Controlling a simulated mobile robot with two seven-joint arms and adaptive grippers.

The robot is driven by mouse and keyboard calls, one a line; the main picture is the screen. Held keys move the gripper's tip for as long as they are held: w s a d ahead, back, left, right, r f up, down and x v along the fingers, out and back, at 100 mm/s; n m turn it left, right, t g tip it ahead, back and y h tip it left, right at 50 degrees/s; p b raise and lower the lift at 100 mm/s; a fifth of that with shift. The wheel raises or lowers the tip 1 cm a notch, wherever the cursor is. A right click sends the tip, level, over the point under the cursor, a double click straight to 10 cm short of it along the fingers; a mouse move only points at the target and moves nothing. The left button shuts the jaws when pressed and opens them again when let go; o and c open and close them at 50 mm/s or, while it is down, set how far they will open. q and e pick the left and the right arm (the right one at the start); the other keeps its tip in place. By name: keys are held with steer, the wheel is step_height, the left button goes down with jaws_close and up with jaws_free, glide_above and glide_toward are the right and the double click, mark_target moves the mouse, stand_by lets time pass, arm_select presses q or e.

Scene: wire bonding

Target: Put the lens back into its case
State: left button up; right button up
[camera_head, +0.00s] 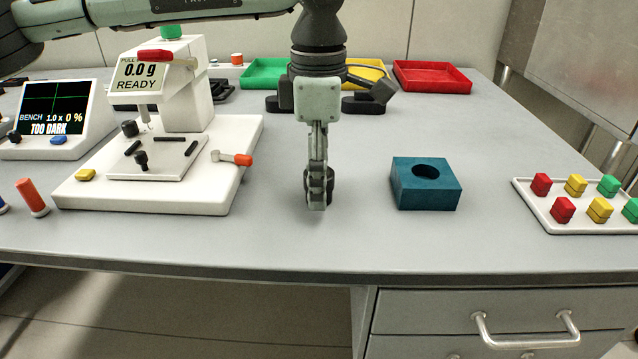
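The case appears to be the teal block (405,186) with a round hole in its top, standing on the table right of centre. The hole looks dark and empty. My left gripper (318,192) points straight down, left of the block and apart from it, low over the table. A small dark round piece (329,184), which looks like the lens, shows at its fingertips, partly hidden behind the near finger. I see the fingers edge-on, so I cannot tell whether they are closed on it. My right gripper is not in view.
A white bench instrument (235,192) with an orange-tipped lever stands on the left, beside a small screen (53,112). A white tray (527,203) of coloured blocks lies on the right. Green (262,73), yellow and red (432,77) trays stand at the back. Table between gripper and teal block is clear.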

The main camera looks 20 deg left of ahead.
arm_select(q)
steer(key=c, duration=1.2)
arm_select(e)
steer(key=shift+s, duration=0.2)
